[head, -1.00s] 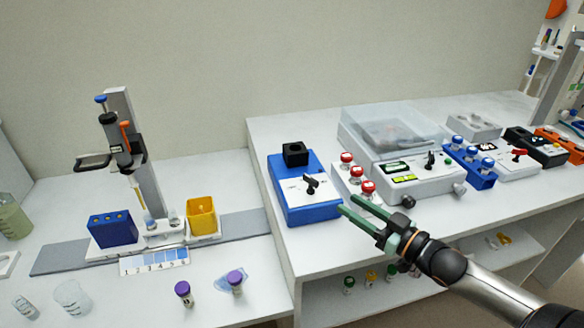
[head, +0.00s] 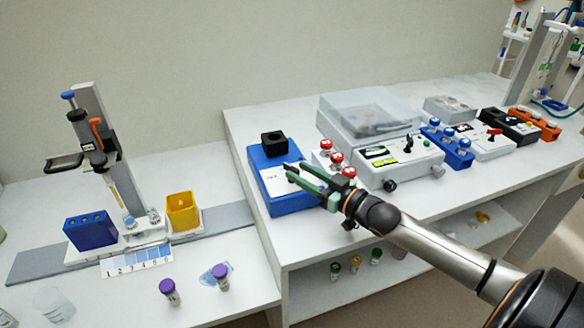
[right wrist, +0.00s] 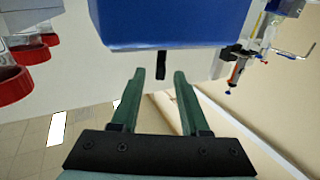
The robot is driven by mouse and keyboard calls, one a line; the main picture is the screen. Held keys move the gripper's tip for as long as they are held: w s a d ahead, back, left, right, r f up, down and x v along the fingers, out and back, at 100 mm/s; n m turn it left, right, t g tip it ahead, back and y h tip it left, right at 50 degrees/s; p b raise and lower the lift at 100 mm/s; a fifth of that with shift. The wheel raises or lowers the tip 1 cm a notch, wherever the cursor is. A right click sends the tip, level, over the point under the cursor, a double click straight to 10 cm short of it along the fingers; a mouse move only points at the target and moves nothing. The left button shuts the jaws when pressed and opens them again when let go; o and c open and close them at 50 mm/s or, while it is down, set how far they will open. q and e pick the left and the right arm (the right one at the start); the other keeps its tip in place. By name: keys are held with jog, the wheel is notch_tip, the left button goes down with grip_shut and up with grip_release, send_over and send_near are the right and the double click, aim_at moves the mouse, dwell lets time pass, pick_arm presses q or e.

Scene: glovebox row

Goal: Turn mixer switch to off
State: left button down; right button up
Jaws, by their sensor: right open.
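The mixer (head: 258,156) is a blue box with a black cup on top and a white sloped panel (head: 272,182). It stands at the left end of the raised bench. My right gripper (head: 295,172) is open at the panel and covers most of its black switch in the head view. In the right wrist view the mixer's blue body (right wrist: 170,22) fills the top middle. The dark switch lever (right wrist: 162,63) shows between the spread fingertips, apart from both fingers as far as I can see. My left gripper is not in view.
Red-capped vials (head: 331,158) stand right beside the mixer, close to my right gripper. A white device with a clear lid (head: 370,115) stands behind them. A blue vial rack (head: 446,148) is farther right. The lower bench to the left holds a pipette stand (head: 97,130) and a yellow box (head: 183,211).

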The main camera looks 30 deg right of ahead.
aim_at(299, 172)
jog(key=shift+x, duration=1.75)
jog(key=shift+c, duration=0.2)
grip_shut()
